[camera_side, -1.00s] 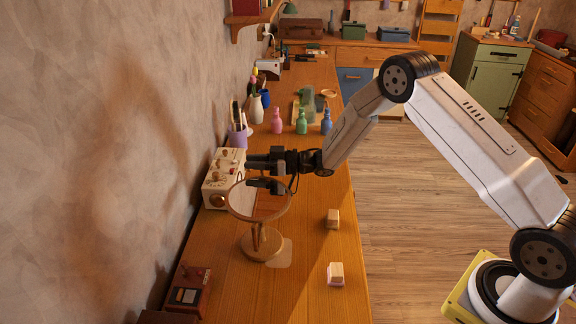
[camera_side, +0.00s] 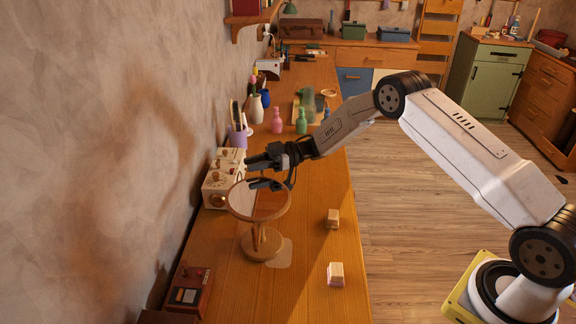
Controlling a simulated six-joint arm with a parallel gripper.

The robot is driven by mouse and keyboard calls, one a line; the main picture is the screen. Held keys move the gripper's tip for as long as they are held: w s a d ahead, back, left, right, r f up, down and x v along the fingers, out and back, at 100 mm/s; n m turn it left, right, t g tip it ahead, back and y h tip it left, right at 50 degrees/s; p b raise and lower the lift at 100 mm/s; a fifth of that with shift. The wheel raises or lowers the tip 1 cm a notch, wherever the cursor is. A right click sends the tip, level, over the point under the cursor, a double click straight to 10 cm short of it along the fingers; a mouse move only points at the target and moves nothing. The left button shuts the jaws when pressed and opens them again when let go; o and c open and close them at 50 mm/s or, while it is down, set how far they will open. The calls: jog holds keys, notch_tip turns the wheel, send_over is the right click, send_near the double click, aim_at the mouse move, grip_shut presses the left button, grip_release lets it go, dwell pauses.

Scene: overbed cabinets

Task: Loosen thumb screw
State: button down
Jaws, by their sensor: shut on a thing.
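My gripper (camera_side: 257,174) is over the wooden bench at the left, with its dark fingers pointing left. It is just above and partly in front of a round mirror (camera_side: 272,203) on a wooden stand. Its fingertips are close to a cream box with knobs (camera_side: 213,190). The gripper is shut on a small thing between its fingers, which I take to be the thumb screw. The screw itself is too small or too hidden to make out. I cannot tell from this view which object it belongs to. The mirror stands upright on its round base.
A purple cup with brushes (camera_side: 238,138) stands behind the box. Pink (camera_side: 277,121) and green (camera_side: 301,122) bottles stand farther back. Two small blocks (camera_side: 333,218) (camera_side: 336,273) and a red box (camera_side: 189,290) lie nearer. The wall is close on the left.

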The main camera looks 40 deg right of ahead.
jog(key=shift+s+a+n+g+y, duration=0.1)
jog(key=shift+s+n+g+y, duration=0.1)
jog(key=shift+n+g, duration=1.4)
jog(key=shift+s+n+g+y, duration=0.15)
jog(key=shift+n+g, duration=0.75)
jog(key=shift+g, duration=1.4)
jog(key=shift+s+n+g, duration=0.1)
jog(key=shift+n+g, duration=0.4)
jog(key=shift+g, duration=0.3)
jog(key=shift+c, duration=2.2)
grip_release()
jog(key=shift+d, duration=0.2)
notch_tip(320, 180, up, 7)
jog(key=d, duration=0.2)
jog(key=shift+w+d, duration=0.3)
